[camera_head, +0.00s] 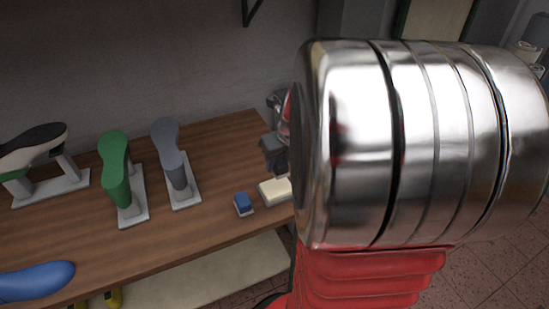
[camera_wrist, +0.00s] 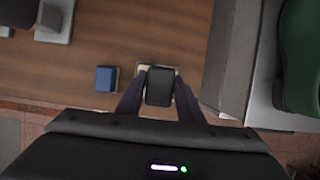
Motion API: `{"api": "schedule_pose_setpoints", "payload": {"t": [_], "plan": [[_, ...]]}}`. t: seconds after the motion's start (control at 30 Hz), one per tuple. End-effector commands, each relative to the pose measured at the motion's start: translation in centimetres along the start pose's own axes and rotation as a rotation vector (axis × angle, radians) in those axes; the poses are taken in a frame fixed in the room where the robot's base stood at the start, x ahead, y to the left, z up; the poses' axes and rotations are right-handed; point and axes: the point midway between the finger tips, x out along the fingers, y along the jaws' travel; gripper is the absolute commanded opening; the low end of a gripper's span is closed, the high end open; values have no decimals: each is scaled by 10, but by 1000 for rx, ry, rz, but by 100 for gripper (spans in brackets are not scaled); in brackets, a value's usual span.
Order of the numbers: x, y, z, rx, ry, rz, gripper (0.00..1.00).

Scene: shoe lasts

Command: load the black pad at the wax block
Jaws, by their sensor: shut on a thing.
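My gripper (camera_wrist: 159,92) is shut on the black pad (camera_wrist: 160,86), a dark rounded block held between the two fingertips. In the wrist view the pad is over the cream wax block (camera_wrist: 143,69), hiding most of it; whether they touch I cannot tell. The wax block (camera_head: 273,191) also shows in the head view, on the bench near its front edge, partly behind my arm. The fingertips and the pad cannot be made out clearly in the head view.
A blue block (camera_head: 243,203) lies left of the wax on the wooden bench (camera_head: 215,222). A grey last (camera_head: 171,150) and a green last (camera_head: 115,175) stand farther left. A blue last (camera_head: 35,281) lies at the front left. In the wrist view, a large grey object (camera_wrist: 232,60) stands close right.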

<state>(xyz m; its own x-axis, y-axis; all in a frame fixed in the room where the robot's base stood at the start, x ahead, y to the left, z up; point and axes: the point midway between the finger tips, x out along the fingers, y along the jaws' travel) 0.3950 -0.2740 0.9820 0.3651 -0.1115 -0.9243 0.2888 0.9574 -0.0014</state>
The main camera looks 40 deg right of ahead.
Motion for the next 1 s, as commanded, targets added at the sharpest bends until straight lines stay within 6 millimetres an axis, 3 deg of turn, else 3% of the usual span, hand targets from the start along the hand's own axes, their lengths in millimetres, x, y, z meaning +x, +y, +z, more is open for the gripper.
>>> {"api": "schedule_pose_setpoints", "payload": {"t": [0.57, 1.0], "plan": [[4, 8, 1, -3, 0, 3, 16], [34, 9, -11, -4, 2, 4, 16]]}}
